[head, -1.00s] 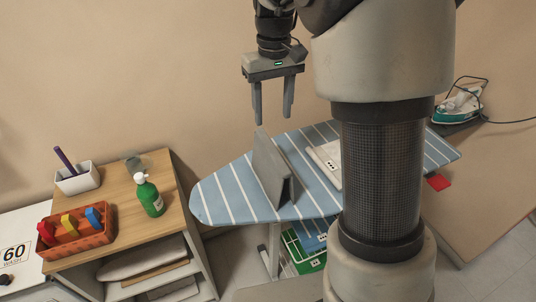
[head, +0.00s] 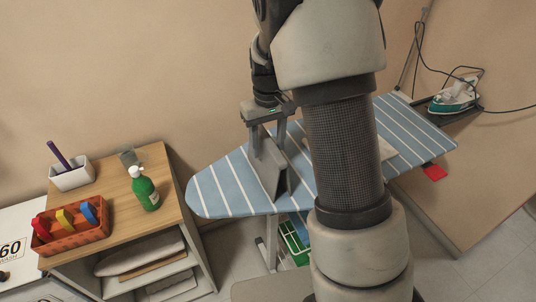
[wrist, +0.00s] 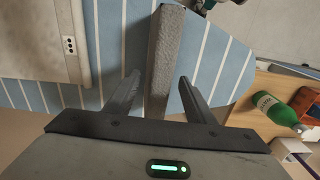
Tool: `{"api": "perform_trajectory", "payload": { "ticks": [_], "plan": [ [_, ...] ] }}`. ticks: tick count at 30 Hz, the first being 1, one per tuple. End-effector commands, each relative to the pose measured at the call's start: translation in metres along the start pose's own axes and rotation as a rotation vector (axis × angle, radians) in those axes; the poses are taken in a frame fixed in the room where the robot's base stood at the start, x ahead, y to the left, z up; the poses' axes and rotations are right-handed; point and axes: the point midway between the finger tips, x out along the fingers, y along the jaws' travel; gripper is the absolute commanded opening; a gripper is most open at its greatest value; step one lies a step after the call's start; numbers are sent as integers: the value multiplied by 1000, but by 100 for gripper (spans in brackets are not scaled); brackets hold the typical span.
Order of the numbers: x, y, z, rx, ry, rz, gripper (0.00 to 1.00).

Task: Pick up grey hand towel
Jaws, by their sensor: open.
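The grey hand towel (head: 269,172) stands folded like a narrow tent on the blue striped ironing board (head: 222,186). My gripper (head: 268,143) is open right at the towel's upper part, fingers pointing down. In the wrist view, the towel (wrist: 165,50) shows as a grey upright slab between the two open fingers of my gripper (wrist: 159,77). Gaps show on both sides there, so the fingers appear not closed on it. My arm hides part of the board.
A pale folded cloth (wrist: 45,40) lies on the board beside the towel. A wooden shelf unit (head: 119,190) at left bears a green bottle (head: 146,192), an orange caddy (head: 75,235) and a white pot (head: 74,176). An iron (head: 455,96) and red cloth (head: 434,172) are at right.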

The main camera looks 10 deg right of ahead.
Motion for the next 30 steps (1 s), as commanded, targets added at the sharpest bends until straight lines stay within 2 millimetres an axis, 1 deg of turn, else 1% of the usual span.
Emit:
{"api": "perform_trajectory", "payload": {
  "ticks": [7, 14, 15, 23, 26, 30],
  "plan": [
    [2, 0, 0, 0, 0, 0, 49],
    [2, 0, 0, 0, 0, 0, 11],
    [2, 0, 0, 0, 0, 0, 4],
    [-1, 0, -1, 0, 2, 0, 3],
    [-12, 0, -2, 0, 6, 0, 3],
    [-39, 0, -2, 0, 7, 0, 3]
  ]
}}
